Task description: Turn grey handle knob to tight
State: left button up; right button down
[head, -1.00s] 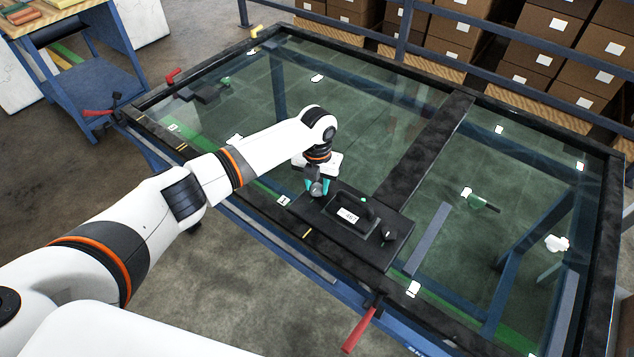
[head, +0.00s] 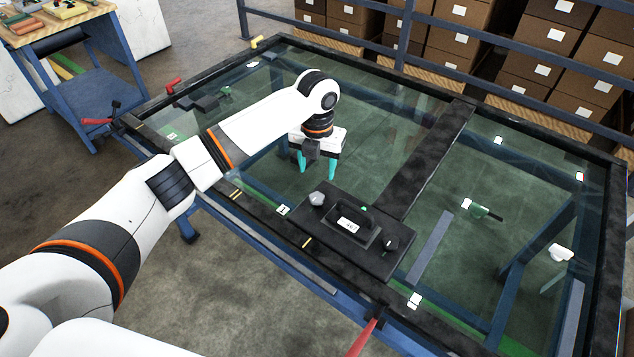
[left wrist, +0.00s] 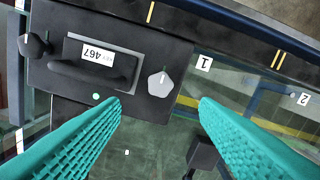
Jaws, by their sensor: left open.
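The grey knob (head: 317,198) sits at the left end of a black plate (head: 376,263) on the trolley frame. In the left wrist view the grey knob (left wrist: 159,86) is faceted, with a short pale mark on top; no tight marking is readable. A black handle (head: 357,213) with a white label stands mid-plate, and a black knob (head: 390,243) is at the other end. My left gripper (head: 316,168), with teal fingers, is open and empty above the glass, beyond the grey knob and apart from it. The fingers also show in the left wrist view (left wrist: 159,101). My right gripper is not in view.
The plate lies at the near edge of a glass-topped frame (head: 443,148). White tags numbered 1 (left wrist: 204,63) and 2 (left wrist: 303,99) are beside it. A red lever (head: 364,337) sticks out at the front. Boxes (head: 462,43) stand behind a blue rail.

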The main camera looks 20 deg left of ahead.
pick_arm(q)
jog(key=shift+r, duration=1.3)
jog(key=shift+f, duration=0.1)
